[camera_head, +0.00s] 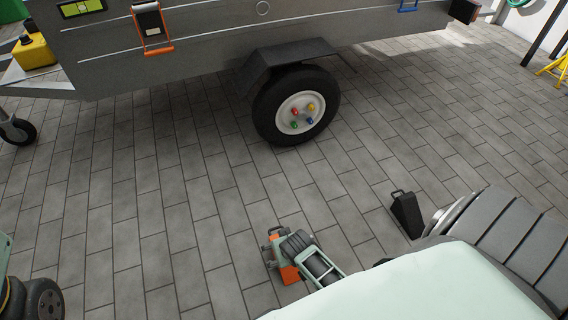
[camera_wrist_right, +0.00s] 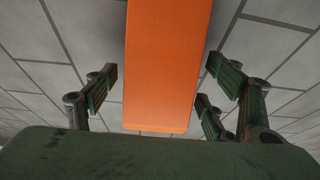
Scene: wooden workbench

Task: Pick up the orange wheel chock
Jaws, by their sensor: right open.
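The orange wheel chock (camera_head: 289,274) is on the grey paving in the lower middle of the head view, partly hidden by my right gripper (camera_head: 276,252). In the right wrist view the chock (camera_wrist_right: 167,65) is a plain orange face running from the top edge down between the fingers. The right gripper (camera_wrist_right: 160,92) is open, with fingers on both sides of the chock and visible gaps between them and the orange face. Contact is not visible.
A black wheel chock (camera_head: 406,214) stands on the paving to the right, close to my arm. A grey trailer (camera_head: 210,45) with a wheel (camera_head: 296,105) stands at the back. A yellow object (camera_head: 34,52) sits at far left. Paving between the trailer and gripper is clear.

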